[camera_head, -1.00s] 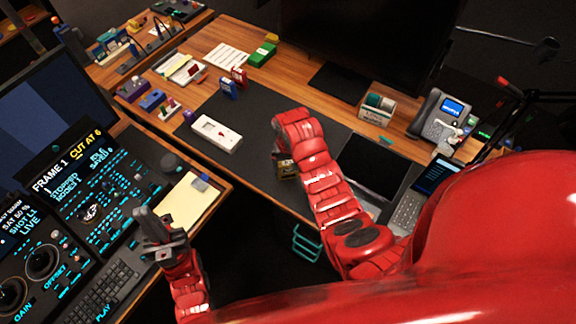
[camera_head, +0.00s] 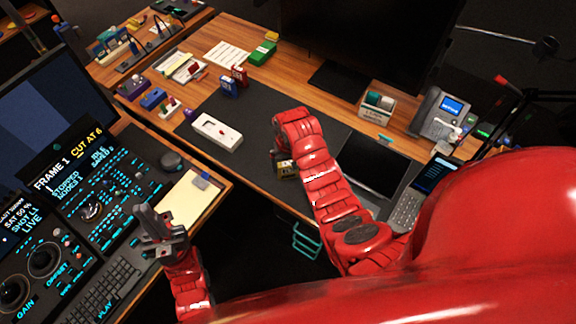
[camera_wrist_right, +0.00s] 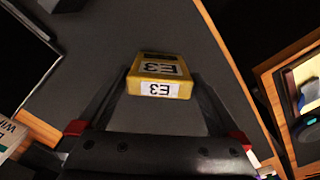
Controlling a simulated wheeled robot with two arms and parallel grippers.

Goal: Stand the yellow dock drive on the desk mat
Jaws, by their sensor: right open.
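The yellow dock drive (camera_wrist_right: 165,68), with E3 labels on two faces, is over the dark desk mat (camera_wrist_right: 185,30) in the right wrist view. My right gripper (camera_wrist_right: 163,92) is open, its fingers on either side of the drive. I cannot tell whether they touch it or whether the drive rests on the mat. In the head view only a bit of the drive (camera_head: 286,168) shows beside my red right arm, which hides most of that gripper. The desk mat (camera_head: 252,115) is partly bare. My left gripper (camera_head: 160,228) is beside the yellow pad, its opening unclear.
A white dock-like box (camera_head: 216,131) lies at the mat's left edge. Red and blue drives (camera_head: 234,80) stand behind it. A black tablet (camera_head: 370,166), a phone (camera_head: 438,115) and a monitor (camera_head: 370,40) are to the right and back. The mat's middle is clear.

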